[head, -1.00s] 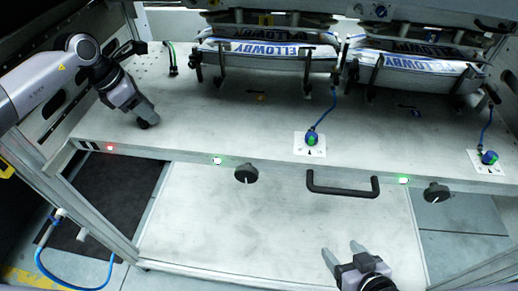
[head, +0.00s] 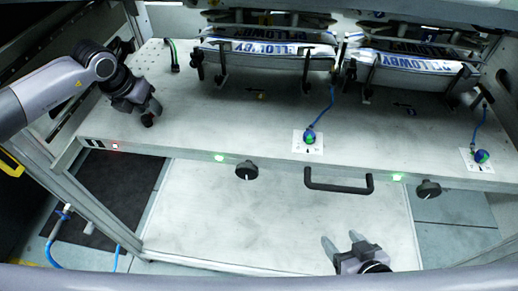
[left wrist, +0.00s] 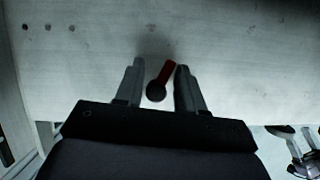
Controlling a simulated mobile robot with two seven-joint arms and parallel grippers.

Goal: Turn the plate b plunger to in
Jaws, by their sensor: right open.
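Two blue-and-green knobs on white plates show in the head view, one at the middle (head: 310,138) and one at the right (head: 481,156); I cannot tell which plate is b. My left gripper (head: 151,114) is over the left part of the grey table. In the left wrist view its fingers (left wrist: 159,68) are apart, with a black ball knob (left wrist: 156,91) on a short red arm (left wrist: 167,71) seen between them; contact cannot be told. My right gripper (head: 340,238) is open and empty, low in front of the table.
The table's front edge carries black dials (head: 246,170) (head: 428,189), a black handle (head: 338,186) and small lights. The table (head: 225,120) is clear between the left gripper and the middle knob.

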